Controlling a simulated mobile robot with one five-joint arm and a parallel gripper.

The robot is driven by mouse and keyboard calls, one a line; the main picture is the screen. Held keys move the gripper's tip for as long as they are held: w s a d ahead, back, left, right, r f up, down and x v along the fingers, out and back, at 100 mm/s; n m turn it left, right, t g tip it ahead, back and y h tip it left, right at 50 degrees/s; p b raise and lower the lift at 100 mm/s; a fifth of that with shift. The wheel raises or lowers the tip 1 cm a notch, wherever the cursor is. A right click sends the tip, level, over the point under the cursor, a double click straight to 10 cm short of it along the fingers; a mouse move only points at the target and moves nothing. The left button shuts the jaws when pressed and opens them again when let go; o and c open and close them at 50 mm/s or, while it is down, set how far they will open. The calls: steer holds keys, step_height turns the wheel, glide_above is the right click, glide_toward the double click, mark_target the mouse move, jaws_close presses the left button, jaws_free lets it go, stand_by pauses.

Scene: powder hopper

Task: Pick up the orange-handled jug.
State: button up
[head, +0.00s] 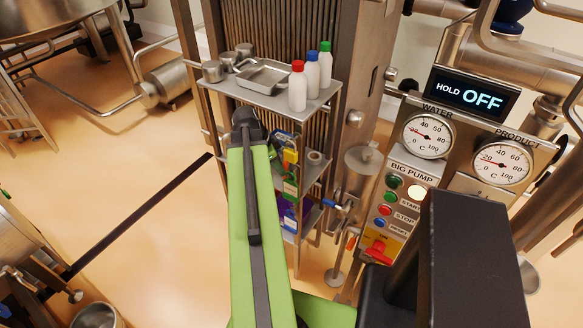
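I cannot clearly make out an orange-handled jug in the head view. A small orange part (351,242) shows low beside the shelf rack, below a blue valve handle (341,208), but I cannot tell what it belongs to. A steel vessel (362,160) stands just above it, with no orange handle visible. My green arm rises through the middle of the view and hides part of the rack. My gripper is not visible.
A steel shelf rack (262,98) holds bottles with red, blue and green caps, a tray (264,76) and small metal cups. A control panel (398,205) with gauges stands at right. A metal bowl (95,317) is at lower left. Open floor (150,235) lies left of the rack.

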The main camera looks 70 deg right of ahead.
steer(key=b+x, duration=0.3)
steer(key=x, duration=0.2)
steer(key=shift+b, duration=0.4)
steer(key=shift+r, duration=0.25)
jaws_close()
